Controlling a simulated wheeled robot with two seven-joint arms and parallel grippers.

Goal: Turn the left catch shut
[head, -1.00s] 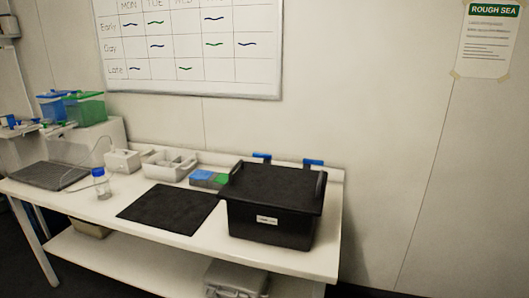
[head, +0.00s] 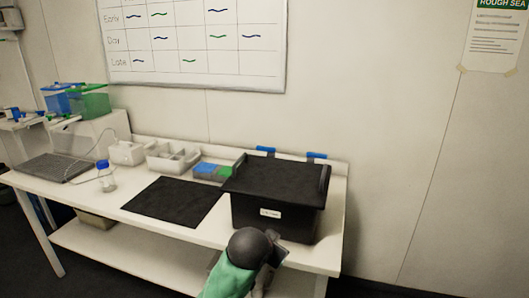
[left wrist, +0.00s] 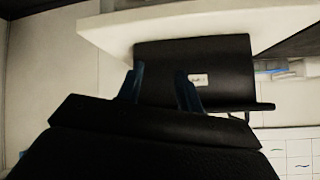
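The black lidded box (head: 262,215) stands at the right end of the bench, its lid (head: 275,178) down. Two blue catch-like pieces, left (head: 265,151) and right (head: 317,156), show behind its back edge; I cannot tell how they are turned. My left gripper (head: 279,251) is low in front of the box's front wall. In the left wrist view, which is upside down, my left gripper (left wrist: 159,85) has its two blue fingertips apart, with the box wall (left wrist: 225,60) and its white label (left wrist: 198,79) beyond them. My right gripper is not in view.
A black mat (head: 172,204) lies left of the box. The wall is close behind. The floor right of the bench is clear.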

